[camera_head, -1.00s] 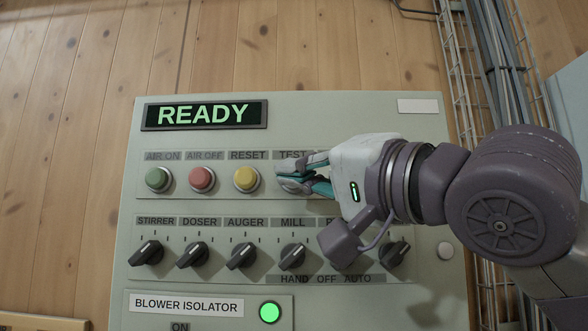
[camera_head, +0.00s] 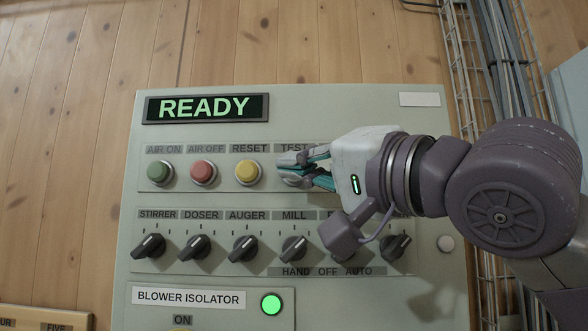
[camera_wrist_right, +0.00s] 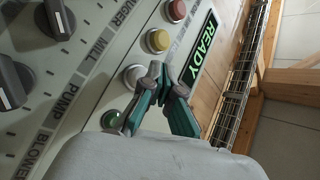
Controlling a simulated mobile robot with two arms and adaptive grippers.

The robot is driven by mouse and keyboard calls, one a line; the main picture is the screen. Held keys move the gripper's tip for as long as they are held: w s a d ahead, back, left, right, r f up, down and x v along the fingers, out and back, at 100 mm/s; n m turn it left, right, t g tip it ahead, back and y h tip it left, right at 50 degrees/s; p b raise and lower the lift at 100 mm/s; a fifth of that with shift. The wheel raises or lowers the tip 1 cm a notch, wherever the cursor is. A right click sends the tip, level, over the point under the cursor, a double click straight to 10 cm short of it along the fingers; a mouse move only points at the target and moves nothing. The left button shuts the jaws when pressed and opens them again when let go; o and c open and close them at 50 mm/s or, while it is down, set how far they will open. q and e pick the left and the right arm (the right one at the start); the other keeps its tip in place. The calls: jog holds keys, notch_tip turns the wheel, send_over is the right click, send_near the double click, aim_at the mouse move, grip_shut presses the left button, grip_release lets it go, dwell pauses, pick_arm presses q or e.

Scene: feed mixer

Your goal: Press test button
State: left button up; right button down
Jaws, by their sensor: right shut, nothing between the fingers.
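The TEST label (camera_head: 291,148) is on the grey control panel, right of RESET. The button under it is hidden behind my right gripper in the head view. In the right wrist view a white button (camera_wrist_right: 133,75) sits beside the yellow one, in the TEST position. My right gripper (camera_head: 280,170) is shut and empty, its fingertips in front of the TEST position. In the wrist view its fingertips (camera_wrist_right: 160,80) appear close beside the white button; I cannot tell whether they touch it. My left gripper is not in view.
The green AIR ON button (camera_head: 160,173), red AIR OFF button (camera_head: 203,172) and yellow RESET button (camera_head: 247,172) are to the left. Several black selector knobs (camera_head: 195,248) lie below. The display (camera_head: 205,108) reads READY. A wire cable tray (camera_head: 462,90) runs at the right.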

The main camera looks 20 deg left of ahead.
jog(key=shift+w, duration=0.1)
dwell(0.4)
jog(key=shift+w+a, duration=0.1)
jog(key=shift+w, duration=0.25)
jog(key=shift+w+a+p, duration=0.1)
jog(key=shift+w+p, duration=0.3)
dwell(0.8)
jog(key=shift+s, duration=0.1)
jog(key=shift+s+d+b, duration=0.2)
jog(key=shift+s+b, duration=0.25)
jog(key=shift+s, duration=0.25)
jog(key=shift+s, duration=0.1)
jog(key=s+b, duration=0.1)
jog(key=s, duration=0.1)
jog(key=s+d+b, duration=0.1)
jog(key=s, duration=0.1)
jog(key=shift+s+d, duration=0.2)
jog(key=shift+s, duration=0.1)
